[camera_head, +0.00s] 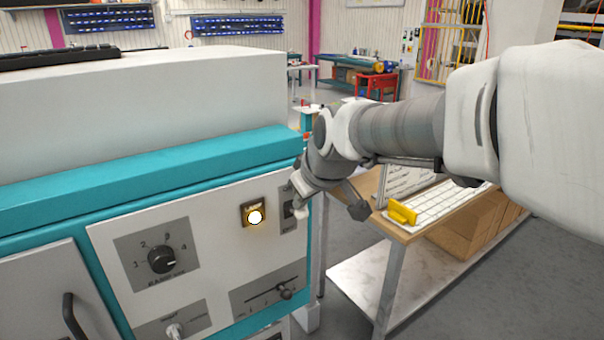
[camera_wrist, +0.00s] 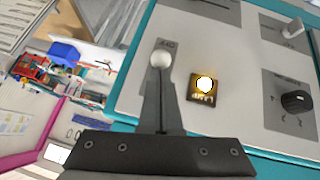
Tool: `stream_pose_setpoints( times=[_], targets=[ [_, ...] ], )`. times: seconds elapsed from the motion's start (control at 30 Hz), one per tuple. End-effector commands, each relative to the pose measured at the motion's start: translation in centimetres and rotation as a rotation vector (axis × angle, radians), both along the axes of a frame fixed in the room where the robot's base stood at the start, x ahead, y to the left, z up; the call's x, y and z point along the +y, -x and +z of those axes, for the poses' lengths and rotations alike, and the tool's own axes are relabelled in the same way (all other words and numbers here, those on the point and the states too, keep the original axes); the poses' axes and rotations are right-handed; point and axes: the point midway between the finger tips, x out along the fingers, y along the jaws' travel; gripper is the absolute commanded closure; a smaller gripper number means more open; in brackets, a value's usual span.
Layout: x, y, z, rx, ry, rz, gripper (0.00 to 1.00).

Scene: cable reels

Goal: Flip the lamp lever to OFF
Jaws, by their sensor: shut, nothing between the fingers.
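The lamp (camera_head: 254,216) glows yellow-white on the grey front panel; it also shows lit in the wrist view (camera_wrist: 205,86). Right of it in the head view is the dark lever plate (camera_head: 287,212), partly hidden by my gripper. In the head view my gripper (camera_head: 301,197) is at the panel's right edge.
The panel also carries a rotary dial (camera_head: 162,259), a slider (camera_head: 284,292) and a lower switch (camera_head: 174,330). A dark door handle (camera_head: 73,317) sticks out at lower left. A wooden table (camera_head: 400,232) with a yellow block (camera_head: 402,213) stands right of the cabinet.

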Motion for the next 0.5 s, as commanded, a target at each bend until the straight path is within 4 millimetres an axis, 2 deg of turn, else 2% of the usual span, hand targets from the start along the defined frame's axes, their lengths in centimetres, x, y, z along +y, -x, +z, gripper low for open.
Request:
stream_pose_setpoints(
  times=[0.5],
  targets=[
    [-0.5, 0.8, -2.2, -0.130, -0.088, -0.001, 1.00]
  ],
)
